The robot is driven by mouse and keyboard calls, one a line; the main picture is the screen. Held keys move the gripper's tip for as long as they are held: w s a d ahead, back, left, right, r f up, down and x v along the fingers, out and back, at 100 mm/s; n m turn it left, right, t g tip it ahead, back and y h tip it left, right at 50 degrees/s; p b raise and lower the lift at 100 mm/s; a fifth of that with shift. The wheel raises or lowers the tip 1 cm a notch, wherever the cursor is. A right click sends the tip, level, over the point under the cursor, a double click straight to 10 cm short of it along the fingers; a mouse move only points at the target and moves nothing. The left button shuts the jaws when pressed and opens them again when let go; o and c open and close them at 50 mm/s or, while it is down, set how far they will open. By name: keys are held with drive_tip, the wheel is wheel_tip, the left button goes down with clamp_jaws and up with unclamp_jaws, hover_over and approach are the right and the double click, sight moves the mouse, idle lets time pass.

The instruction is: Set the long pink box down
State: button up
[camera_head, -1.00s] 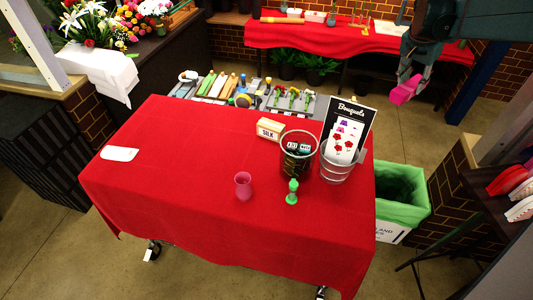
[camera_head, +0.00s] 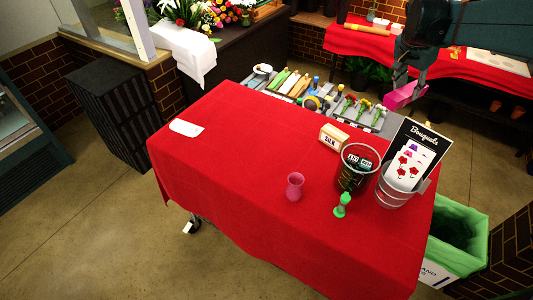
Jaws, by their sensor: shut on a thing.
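The long pink box (camera_head: 404,95) is held in my gripper (camera_head: 402,82) at the upper right of the head view. My gripper is shut on it, pointing down, with the box below the fingers. From this view the box appears in the air, above and beyond the far right part of the red-covered table (camera_head: 230,160). The finger contact is small and dark, so its detail is hard to see.
On the red table are a pink vase (camera_head: 295,187), a green bottle (camera_head: 342,205), a SILK box (camera_head: 333,137), a dark bucket (camera_head: 352,178), a metal bucket with a Bouquets sign (camera_head: 420,140) and a white card (camera_head: 186,128). The table's left half is mostly clear. A green-lined bin (camera_head: 458,238) stands at right.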

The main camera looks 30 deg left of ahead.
drive_tip(key=s+a+n, duration=0.1)
drive_tip(key=s+a, duration=0.3)
drive_tip(key=a, duration=0.6)
drive_tip(key=s+a+n, duration=0.1)
drive_tip(key=s+a, duration=0.3)
drive_tip(key=a, duration=0.6)
drive_tip(key=s+a+n, duration=0.1)
drive_tip(key=s+a, duration=0.2)
drive_tip(key=a, duration=0.7)
drive_tip(key=s+a+n+y, duration=0.2)
drive_tip(key=s+a, duration=1.7)
drive_tip(key=a, duration=0.3)
wheel_tip(320, 180, down, 21)
drive_tip(key=shift+s+f+t, duration=0.15)
drive_tip(key=shift+f+t, duration=0.05)
drive_tip(key=shift+t, duration=0.1)
drive_tip(key=shift+a+f, duration=0.1)
drive_tip(key=shift+f, duration=0.05)
drive_tip(key=shift+f, duration=3)
drive_tip(key=shift+f, duration=1.85)
